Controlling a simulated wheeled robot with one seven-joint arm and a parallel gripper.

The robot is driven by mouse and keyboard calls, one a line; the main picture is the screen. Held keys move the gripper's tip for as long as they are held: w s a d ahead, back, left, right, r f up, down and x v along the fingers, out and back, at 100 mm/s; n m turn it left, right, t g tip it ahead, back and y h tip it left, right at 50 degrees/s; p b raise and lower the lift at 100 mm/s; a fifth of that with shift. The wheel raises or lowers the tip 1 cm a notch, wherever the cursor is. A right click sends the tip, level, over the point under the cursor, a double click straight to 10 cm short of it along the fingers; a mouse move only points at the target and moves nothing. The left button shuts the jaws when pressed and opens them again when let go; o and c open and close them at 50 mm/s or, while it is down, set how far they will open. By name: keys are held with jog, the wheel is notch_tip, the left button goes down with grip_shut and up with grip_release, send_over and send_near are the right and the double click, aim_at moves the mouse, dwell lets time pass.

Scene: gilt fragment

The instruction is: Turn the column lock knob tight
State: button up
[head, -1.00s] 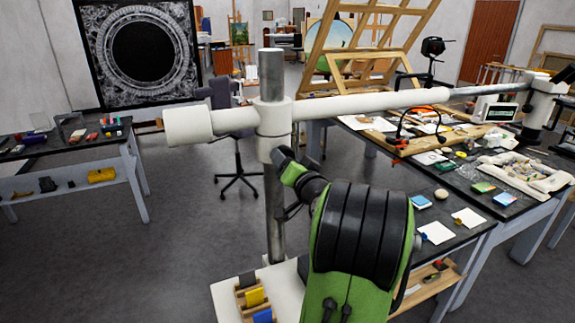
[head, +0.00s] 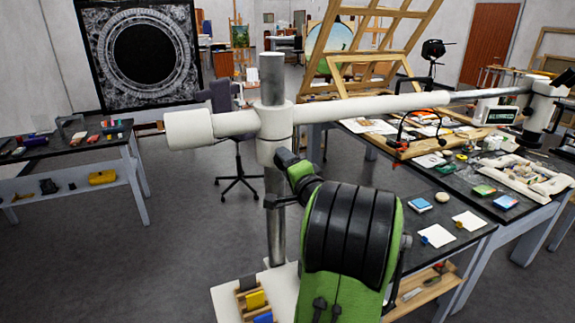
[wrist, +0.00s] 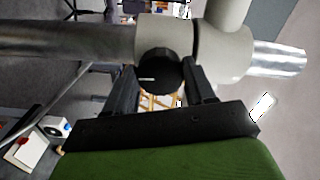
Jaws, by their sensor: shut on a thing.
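The column lock knob (wrist: 160,72) is round and black, with a white line on its face pointing left in the wrist view. It sits on the white clamp collar (wrist: 222,50) around the metal column (wrist: 70,45). My gripper (wrist: 159,66) has one dark finger on each side of the knob and is shut on it. In the head view the collar (head: 275,125) stands on the upright column (head: 272,80). There my green and black arm reaches the collar, and the knob and fingertips cannot be made out.
A long white boom (head: 370,106) runs through the collar, with a thick white cylinder (head: 188,129) at its left end. A cluttered worktable (head: 480,215) stands right, another table (head: 70,150) left. A small rack (head: 255,299) of coloured blocks is at the column's base.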

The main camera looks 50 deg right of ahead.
dwell(0.4)
jog(key=o, duration=1)
jog(key=b+v, duration=0.5)
jog(key=v, duration=1)
jog(key=shift+s+a, duration=0.15)
jog(key=shift+s, duration=0.2)
